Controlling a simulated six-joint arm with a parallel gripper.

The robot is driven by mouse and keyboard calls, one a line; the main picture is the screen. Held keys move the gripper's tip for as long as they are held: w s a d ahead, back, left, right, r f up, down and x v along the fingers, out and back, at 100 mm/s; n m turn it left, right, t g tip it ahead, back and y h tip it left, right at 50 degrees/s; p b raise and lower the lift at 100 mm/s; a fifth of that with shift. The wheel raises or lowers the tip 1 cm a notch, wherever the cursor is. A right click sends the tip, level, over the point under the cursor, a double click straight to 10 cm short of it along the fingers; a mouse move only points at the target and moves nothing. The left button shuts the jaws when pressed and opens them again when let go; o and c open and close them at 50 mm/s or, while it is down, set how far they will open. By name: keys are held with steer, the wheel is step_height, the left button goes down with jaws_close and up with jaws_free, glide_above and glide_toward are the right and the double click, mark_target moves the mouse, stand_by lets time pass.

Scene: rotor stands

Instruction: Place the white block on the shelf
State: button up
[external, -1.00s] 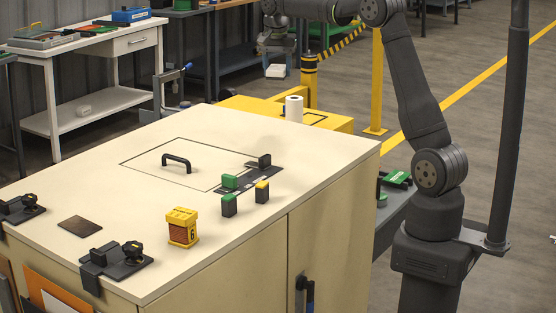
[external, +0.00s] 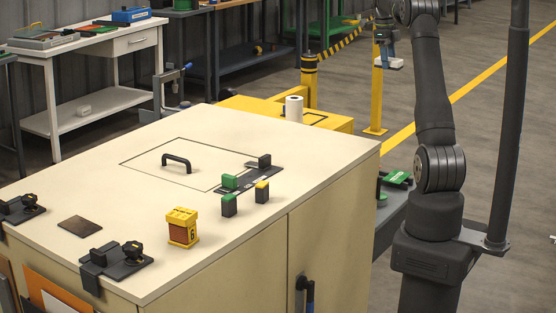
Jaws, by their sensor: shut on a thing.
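My gripper (external: 386,55) is at the top, right of centre, in front of the yellow post. It is shut on a small white block (external: 391,63), which hangs in the air below the jaws. The contact between jaws and block is too small to see in detail. I cannot tell which shelf is meant. A white table at the left has a lower shelf (external: 112,108) with a small pale thing (external: 84,111) on it. A dark grey surface (external: 396,212) shows beside my arm's base, partly hidden by the beige cabinet.
The beige cabinet top (external: 130,165) carries a black handle (external: 176,161), green and yellow-topped blocks, a yellow-and-brown block (external: 182,227) and black clamps. A white roll (external: 293,108) stands on a yellow box (external: 250,104). Green parts (external: 398,177) lie right of the cabinet. A dark pole (external: 512,120) stands right of my arm.

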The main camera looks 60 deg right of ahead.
steer(key=shift+s+d+m, duration=0.4)
steer(key=shift+s+d, duration=0.1)
steer(key=shift+s, duration=0.2)
step_height(320, 180, down, 33)
steer(key=w+a+f, duration=0.1)
steer(key=w+f, duration=0.1)
steer(key=w, duration=0.1)
steer(key=w+a+f, duration=0.1)
steer(key=w+f, duration=0.2)
steer(key=w, duration=0.1)
steer(key=w+a+f, duration=0.1)
steer(key=w+f, duration=0.2)
steer(key=w, duration=0.1)
steer(key=shift+w+a, duration=0.1)
steer(key=shift+a, duration=0.05)
steer(key=shift+w+f, duration=0.1)
steer(key=shift+f, duration=1.9)
steer(key=shift+f, duration=0.15)
steer(key=o, duration=1)
step_height(320, 180, up, 10)
steer(key=shift+w, duration=0.15)
